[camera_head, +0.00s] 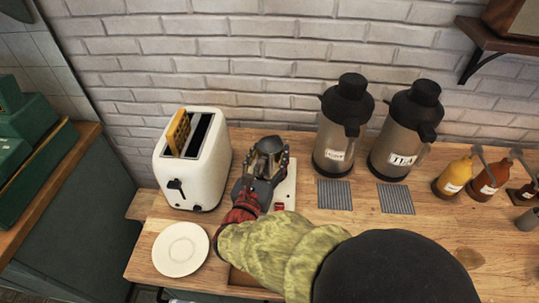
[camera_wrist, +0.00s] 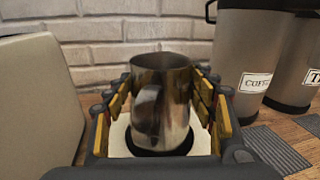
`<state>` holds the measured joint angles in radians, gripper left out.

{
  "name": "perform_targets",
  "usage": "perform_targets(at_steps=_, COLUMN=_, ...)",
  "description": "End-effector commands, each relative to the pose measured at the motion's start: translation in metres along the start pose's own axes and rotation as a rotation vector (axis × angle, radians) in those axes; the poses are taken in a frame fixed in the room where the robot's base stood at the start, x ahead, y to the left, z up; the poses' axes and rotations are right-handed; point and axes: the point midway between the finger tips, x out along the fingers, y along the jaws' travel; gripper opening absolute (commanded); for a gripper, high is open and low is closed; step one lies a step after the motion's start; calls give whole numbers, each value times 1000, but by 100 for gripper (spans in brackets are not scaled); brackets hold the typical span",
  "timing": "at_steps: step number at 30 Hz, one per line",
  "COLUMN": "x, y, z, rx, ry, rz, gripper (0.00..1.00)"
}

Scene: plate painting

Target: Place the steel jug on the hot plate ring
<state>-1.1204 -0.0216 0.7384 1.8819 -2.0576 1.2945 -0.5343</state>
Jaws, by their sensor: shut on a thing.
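In the wrist view the dark hot plate ring (camera_wrist: 182,150) shows around the jug's base. The jug is over the ring; I cannot tell for certain whether it touches it.
A white toaster (camera_head: 205,175) with bread in it stands close on the left. A saucer (camera_head: 181,249) lies in front of it. Two flasks (camera_head: 331,135) (camera_head: 392,140) stand on the right behind grey drip mats (camera_head: 334,193). Sauce bottles (camera_head: 455,175) stand farther right.

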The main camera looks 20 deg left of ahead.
Motion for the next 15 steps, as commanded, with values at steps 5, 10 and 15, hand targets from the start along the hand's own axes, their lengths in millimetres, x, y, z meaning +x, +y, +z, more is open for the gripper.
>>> perform_targets(at_steps=5, x=0, y=0, z=3, rx=2, ry=-2, rz=0, gripper=19)
perform_targets(at_steps=10, x=0, y=0, z=-2, rx=0, ry=-1, rz=0, gripper=57)
perform_targets(at_steps=15, x=0, y=0, z=-1, rx=0, ry=0, rz=0, gripper=67)
